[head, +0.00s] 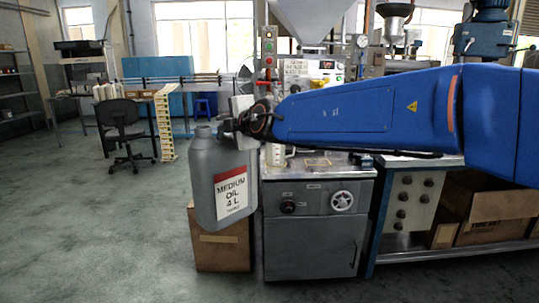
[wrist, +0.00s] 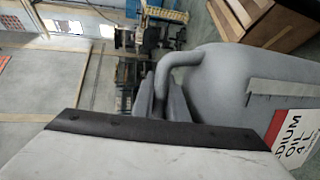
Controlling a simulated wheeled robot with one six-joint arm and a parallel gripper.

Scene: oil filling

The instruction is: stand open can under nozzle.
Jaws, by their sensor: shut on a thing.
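A grey oil can (head: 203,170) with a red and white "MEDIUM OIL 4 L" label hangs nearly upright, slightly tilted, left of the filling machine. Its neck (head: 203,132) points up; no cap can be made out on it. My gripper (head: 232,126) is shut on the can's handle at the upper right. In the wrist view the jaws (wrist: 160,105) close around the handle (wrist: 170,62), beside the can's shoulder (wrist: 225,85). A steel hopper (head: 312,18) stands above the machine. The nozzle cannot be made out; my arm covers part of that area.
The machine's worktop (head: 325,168) is right of the can, with a small clear jug (head: 277,154) on it. A cardboard box (head: 222,250) stands below the can. An office chair (head: 122,130) is farther back. The floor at left is free.

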